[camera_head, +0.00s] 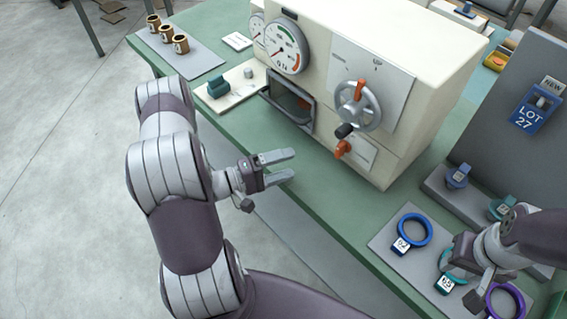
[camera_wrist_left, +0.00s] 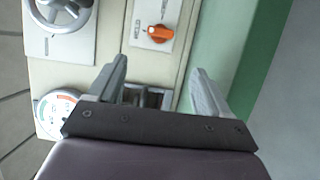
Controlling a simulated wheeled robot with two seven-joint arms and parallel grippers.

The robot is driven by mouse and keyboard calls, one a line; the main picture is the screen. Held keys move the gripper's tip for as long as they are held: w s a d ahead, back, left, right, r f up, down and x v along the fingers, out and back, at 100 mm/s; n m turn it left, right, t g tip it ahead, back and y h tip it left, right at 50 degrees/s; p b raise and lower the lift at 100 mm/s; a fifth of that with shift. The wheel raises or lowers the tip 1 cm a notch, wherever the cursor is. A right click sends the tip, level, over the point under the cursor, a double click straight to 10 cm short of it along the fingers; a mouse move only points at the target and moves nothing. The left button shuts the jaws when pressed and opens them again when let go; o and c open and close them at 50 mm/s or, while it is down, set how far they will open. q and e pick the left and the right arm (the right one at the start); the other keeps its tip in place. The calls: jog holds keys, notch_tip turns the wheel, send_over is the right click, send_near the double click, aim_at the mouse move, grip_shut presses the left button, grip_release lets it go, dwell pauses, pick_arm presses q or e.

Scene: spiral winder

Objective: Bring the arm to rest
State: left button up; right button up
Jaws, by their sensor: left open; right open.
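My left gripper (camera_head: 279,166) is open and empty in front of the cream machine (camera_head: 400,60), above the green table's front edge. In the left wrist view its two fingers (camera_wrist_left: 160,88) stand apart with nothing between them, and the machine's panel shows beyond. My right gripper (camera_head: 476,285) is at the lower right, near the rings on the grey mat. Its fingertips are hard to make out there. The machine has a handwheel (camera_head: 358,106) with an orange grip, an orange knob (camera_head: 343,148) below it and a round gauge (camera_head: 287,47).
Blue (camera_head: 414,230), teal and purple (camera_head: 505,301) rings with number tags lie on the grey mat. Several brown spools (camera_head: 167,33) stand on a mat at the back left. A green block (camera_head: 217,87) sits on a white plate. A grey board holds a blue LOT 27 tag (camera_head: 537,108).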

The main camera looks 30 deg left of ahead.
pick_arm(q)
jog(key=w+m+g+y, duration=0.1)
jog(key=w+y, duration=0.1)
jog(key=w+a+m+y, duration=0.1)
jog(key=w+m+y, duration=0.1)
jog(key=w+m+g+y, duration=0.1)
jog(key=w+y, duration=0.1)
jog(key=w, duration=0.1)
jog(key=shift+a+g, duration=0.3)
jog(key=shift+a, duration=0.05)
jog(key=y, duration=0.1)
jog(key=r+m+g+y, duration=0.1)
jog(key=r+m+y, duration=0.1)
jog(key=shift+w+a+r+g+y, duration=0.2)
jog(key=shift+w+a+g+y, duration=0.1)
jog(key=shift+w+a, duration=0.1)
jog(key=s+d+r+m+g+y, duration=0.1)
jog(key=s+d+r+m+g, duration=0.1)
jog(key=s, duration=0.7)
jog(key=s+d+r+m+g+y, duration=0.1)
jog(key=s+d+r+g, duration=0.2)
jog(key=s, duration=0.6)
jog(key=d+g, duration=0.2)
jog(key=d, duration=0.1)
jog(key=shift+s+r+m+g, duration=0.15)
jog(key=shift+r+m+g, duration=0.25)
